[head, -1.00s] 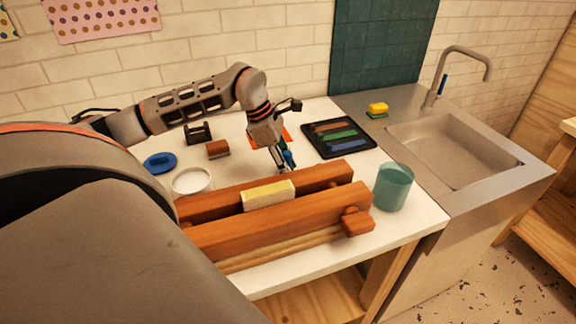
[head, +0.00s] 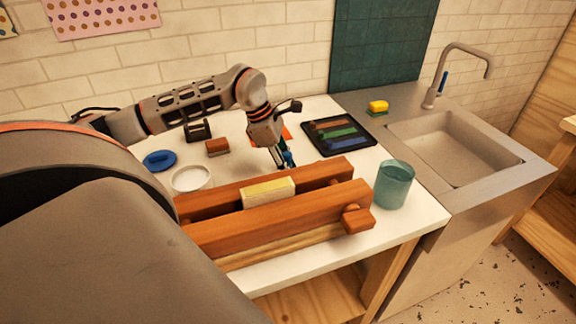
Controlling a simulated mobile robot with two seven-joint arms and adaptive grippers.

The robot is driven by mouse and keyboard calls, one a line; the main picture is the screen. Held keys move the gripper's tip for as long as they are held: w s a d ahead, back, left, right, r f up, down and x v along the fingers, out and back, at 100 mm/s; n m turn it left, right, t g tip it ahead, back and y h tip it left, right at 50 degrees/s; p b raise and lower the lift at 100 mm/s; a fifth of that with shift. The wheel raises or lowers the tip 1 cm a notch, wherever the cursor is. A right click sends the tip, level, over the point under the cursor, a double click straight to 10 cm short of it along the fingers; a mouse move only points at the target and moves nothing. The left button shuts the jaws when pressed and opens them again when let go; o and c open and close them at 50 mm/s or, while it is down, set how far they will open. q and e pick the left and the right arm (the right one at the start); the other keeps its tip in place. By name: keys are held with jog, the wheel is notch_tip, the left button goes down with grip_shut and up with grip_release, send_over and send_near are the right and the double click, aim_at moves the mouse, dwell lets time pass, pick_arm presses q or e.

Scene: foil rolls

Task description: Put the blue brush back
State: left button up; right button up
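My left gripper (head: 283,160) points down behind the wooden clamp, over the white tabletop. A small blue thing (head: 289,158), which may be the blue brush, shows right at its fingertips. It is too small and too much covered to tell whether the fingers are closed on it or only beside it. A dark tray (head: 369,140) to the right holds a brown, a green and a blue strip (head: 346,144). A round blue object (head: 159,160) lies at the left of the table. My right gripper is not in view.
The wooden clamp (head: 235,236), with a pale yellow block (head: 268,192) between its bars, fills the table front. A teal cup (head: 394,187) stands to its right. A white bowl (head: 191,180), a brown block (head: 217,147) and a black holder (head: 198,131) are left. A sink (head: 455,150) adjoins the table.

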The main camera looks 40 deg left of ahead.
aim_at(288, 153)
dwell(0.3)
pick_arm(q)
jog(key=o, duration=1.2)
jog(key=o, duration=0.4)
jog(key=shift+f, duration=0.1)
jog(key=shift+o, duration=0.2)
jog(key=shift+r+p, duration=1.2)
jog(key=shift+r, duration=0.35)
jog(key=shift+r+p, duration=0.4)
jog(key=shift+r, duration=0.45)
jog(key=shift+r+p, duration=0.35)
jog(key=shift+r, duration=1.8)
